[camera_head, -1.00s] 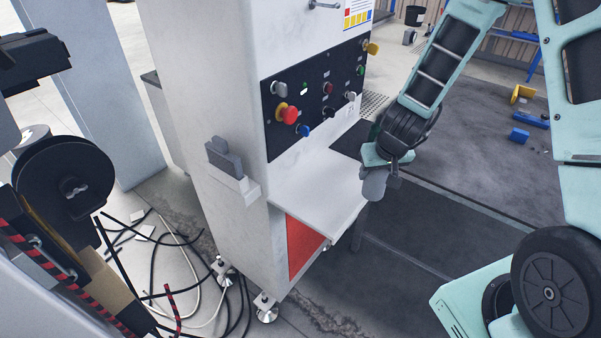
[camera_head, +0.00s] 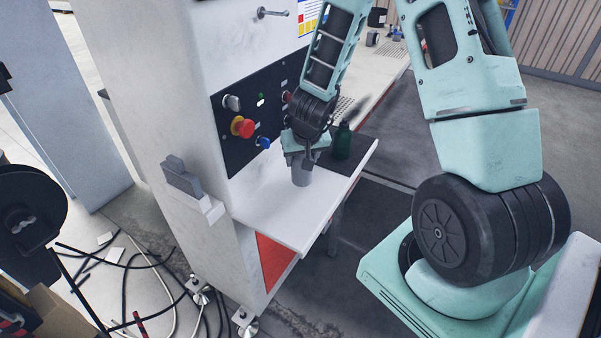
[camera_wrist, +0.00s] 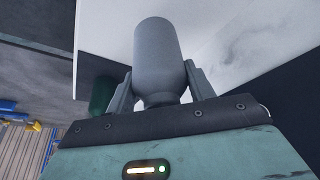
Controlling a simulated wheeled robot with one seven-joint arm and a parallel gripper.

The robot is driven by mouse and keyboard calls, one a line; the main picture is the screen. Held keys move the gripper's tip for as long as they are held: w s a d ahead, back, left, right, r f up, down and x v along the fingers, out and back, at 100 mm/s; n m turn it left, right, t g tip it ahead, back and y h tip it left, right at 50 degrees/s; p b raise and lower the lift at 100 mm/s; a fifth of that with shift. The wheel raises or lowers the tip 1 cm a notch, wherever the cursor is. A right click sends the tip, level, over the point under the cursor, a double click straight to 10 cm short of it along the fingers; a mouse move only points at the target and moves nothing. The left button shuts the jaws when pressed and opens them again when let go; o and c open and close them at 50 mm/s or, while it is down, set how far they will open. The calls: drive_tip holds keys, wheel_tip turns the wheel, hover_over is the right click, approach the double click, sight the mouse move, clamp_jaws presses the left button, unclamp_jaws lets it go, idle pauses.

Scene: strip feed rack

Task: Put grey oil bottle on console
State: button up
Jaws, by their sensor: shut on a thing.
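The grey oil bottle (camera_head: 302,174) is upright in my gripper (camera_head: 304,158), over the white shelf of the console (camera_head: 262,208). I cannot tell whether its base touches the shelf. In the wrist view the bottle (camera_wrist: 162,62) sits between the two fingers of my gripper (camera_wrist: 160,92), which are shut on its narrow neck end. The pale shelf shows beyond it. In the head view my gripper hides the top of the bottle.
A dark green bottle (camera_head: 342,141) stands just right of my gripper, near the shelf's far side; it also shows in the wrist view (camera_wrist: 102,94). The panel has a red emergency button (camera_head: 242,127) and other knobs. The near part of the shelf is clear.

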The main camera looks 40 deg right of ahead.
sight(300, 177)
drive_tip(key=shift+f, duration=1.8)
drive_tip(key=shift+b, duration=0.3)
drive_tip(key=shift+f, duration=0.2)
drive_tip(key=o, duration=1.3)
drive_tip(key=shift+o, duration=0.2)
drive_tip(key=shift+r, duration=0.1)
